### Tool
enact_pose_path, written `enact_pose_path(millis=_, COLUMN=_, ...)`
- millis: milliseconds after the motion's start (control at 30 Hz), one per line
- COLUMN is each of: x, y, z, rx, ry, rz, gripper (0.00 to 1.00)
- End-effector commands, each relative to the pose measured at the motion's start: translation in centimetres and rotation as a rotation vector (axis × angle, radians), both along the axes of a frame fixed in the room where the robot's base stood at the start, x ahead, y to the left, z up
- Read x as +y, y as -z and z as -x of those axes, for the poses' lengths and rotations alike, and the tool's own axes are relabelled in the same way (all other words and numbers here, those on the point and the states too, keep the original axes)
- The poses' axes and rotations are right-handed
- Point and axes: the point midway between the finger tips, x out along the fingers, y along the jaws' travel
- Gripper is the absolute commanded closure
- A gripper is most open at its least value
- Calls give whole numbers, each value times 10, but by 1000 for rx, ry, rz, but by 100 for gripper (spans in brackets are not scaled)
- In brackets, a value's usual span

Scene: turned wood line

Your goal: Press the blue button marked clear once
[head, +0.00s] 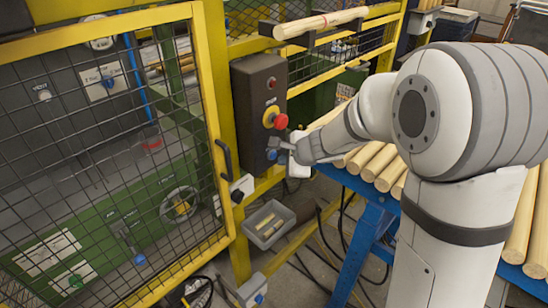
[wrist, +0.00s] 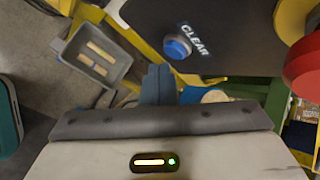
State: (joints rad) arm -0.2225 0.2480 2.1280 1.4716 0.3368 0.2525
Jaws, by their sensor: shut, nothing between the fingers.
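The blue button (wrist: 177,48) is round and sits on a dark control box, next to white lettering that reads CLEAR. In the head view the blue button (head: 272,155) is low on the box's front, below a red mushroom button on a yellow ring. My gripper (head: 284,146) is in front of the box, close to the blue button. In the wrist view my gripper (wrist: 158,72) has its fingers together and empty. The fingertips show just below the button in that picture, with a visible gap. I cannot tell the exact distance in depth.
The red mushroom button (head: 281,121) sits just above the blue one on the control box (head: 248,100). A yellow mesh door (head: 213,110) with a black handle is at left. A grey bin (head: 270,224) is below. Wooden rods (head: 372,160) lie on a blue bench at right.

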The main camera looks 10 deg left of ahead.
Motion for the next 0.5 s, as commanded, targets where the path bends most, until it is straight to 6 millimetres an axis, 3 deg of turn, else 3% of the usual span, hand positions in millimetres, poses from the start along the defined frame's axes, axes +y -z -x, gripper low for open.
enact_pose_path(millis=333, x=-2, y=0, z=1, rx=-1, ry=0, rz=0, gripper=100)
enact_pose_path(millis=500, x=-12, y=1, z=9, rx=-1, ry=0, rz=-1, gripper=100)
